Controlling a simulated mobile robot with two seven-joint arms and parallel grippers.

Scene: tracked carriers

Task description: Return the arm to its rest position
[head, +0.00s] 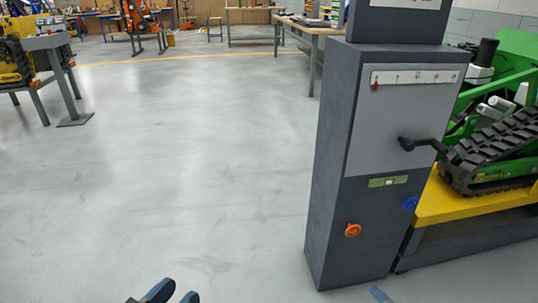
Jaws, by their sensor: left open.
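My left gripper (174,293) shows only as two dark blue-grey fingertips at the bottom edge of the head view, left of centre. The fingertips are apart with nothing seen between them, over bare floor. The rest of my left arm is out of the picture. A small blue tip at the bottom edge, right of centre, is too cut off to tell what it is.
A grey cabinet (340,215) with a black crank handle (420,145), an orange knob (352,230) and a blue knob (410,203) stands at right. Beside it a green tracked carrier (500,145) rests on a yellow-topped platform (470,203). The floor (170,170) at left and centre is clear.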

